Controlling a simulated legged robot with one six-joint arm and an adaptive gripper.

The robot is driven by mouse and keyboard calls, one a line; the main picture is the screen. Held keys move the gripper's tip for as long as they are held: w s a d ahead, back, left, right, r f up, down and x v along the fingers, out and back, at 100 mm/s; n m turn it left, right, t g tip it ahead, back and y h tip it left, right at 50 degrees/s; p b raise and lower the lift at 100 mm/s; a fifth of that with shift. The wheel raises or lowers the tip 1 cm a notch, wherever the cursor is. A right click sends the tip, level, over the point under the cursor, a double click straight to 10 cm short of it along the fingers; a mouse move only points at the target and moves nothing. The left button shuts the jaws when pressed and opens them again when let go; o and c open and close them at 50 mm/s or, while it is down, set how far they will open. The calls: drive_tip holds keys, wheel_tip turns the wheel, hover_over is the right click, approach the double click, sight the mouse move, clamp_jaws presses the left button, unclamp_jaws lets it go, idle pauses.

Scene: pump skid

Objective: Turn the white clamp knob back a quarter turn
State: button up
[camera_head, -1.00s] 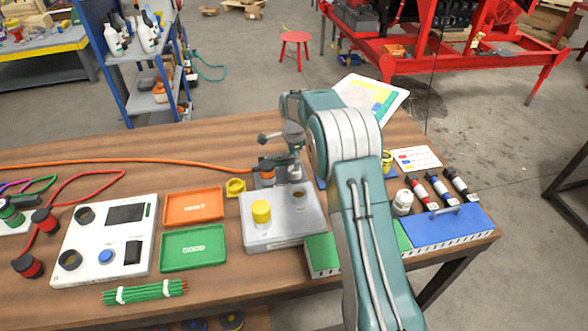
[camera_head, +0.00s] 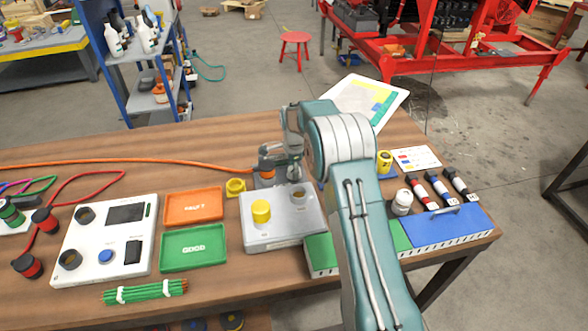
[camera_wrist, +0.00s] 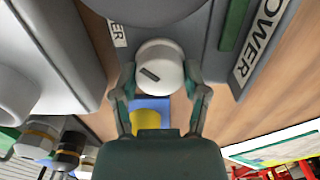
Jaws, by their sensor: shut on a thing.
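The white clamp knob (camera_wrist: 158,92) is in the upper middle of the wrist view, a round white cap with a dark slanted bar mark on its face. My gripper (camera_wrist: 160,80) has one finger on each side of it, and the jaws are shut on the knob. In the head view my gripper (camera_head: 294,172) points down behind the light grey box (camera_head: 280,236). The knob cannot be made out there, as my gripper and arm cover that spot. A grey housing (camera_wrist: 270,35) with a POWER label lies right beside the knob in the wrist view.
A yellow knob (camera_head: 261,211) rises from the grey box in front. The table's back left is mostly clear.

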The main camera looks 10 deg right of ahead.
drive_tip(key=shift+n, duration=0.3)
drive_tip(key=n, duration=0.3)
drive_tip(key=shift+n, duration=0.3)
drive_tip(key=n, duration=0.4)
drive_tip(key=shift+n, duration=0.3)
drive_tip(key=n, duration=0.4)
drive_tip(key=shift+w+n, duration=0.1)
drive_tip(key=shift+n, duration=2.4)
drive_tip(key=o, duration=1.1)
drive_tip(key=shift+o, duration=0.2)
